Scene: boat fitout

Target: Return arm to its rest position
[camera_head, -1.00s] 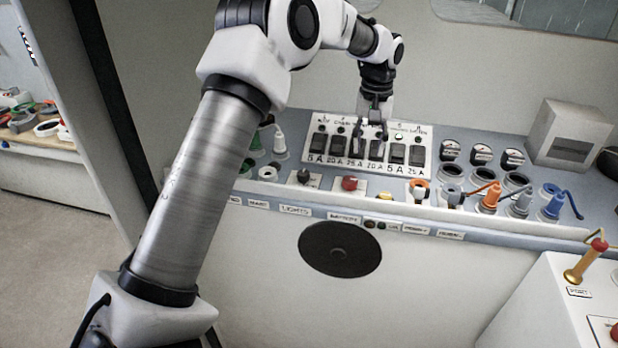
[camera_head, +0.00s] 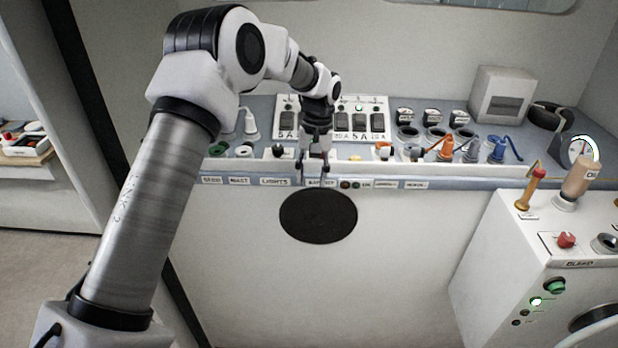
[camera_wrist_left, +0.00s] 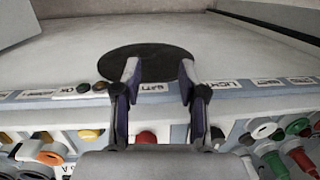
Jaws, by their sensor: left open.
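My left arm (camera_head: 160,205) reaches in from the left and bends over the console (camera_head: 262,105). My left gripper (camera_head: 313,172) points down at the console's front edge, over the label strip and just above the black disc (camera_head: 318,222) on the front face. In the left wrist view the gripper (camera_wrist_left: 158,78) is open, with nothing between its two fingers, and the disc (camera_wrist_left: 150,60) shows beyond the fingertips. The arm hides part of the breaker panel (camera_head: 381,104) behind it. My right gripper is not in view.
Orange and blue plugs (camera_head: 446,148) stand in sockets right of the breakers. A grey box (camera_head: 500,95) stands at the back right. A white cabinet (camera_head: 490,260) with a yellow lever (camera_head: 531,187) and a red knob (camera_head: 566,240) juts forward at right. The console's front face is clear below the disc.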

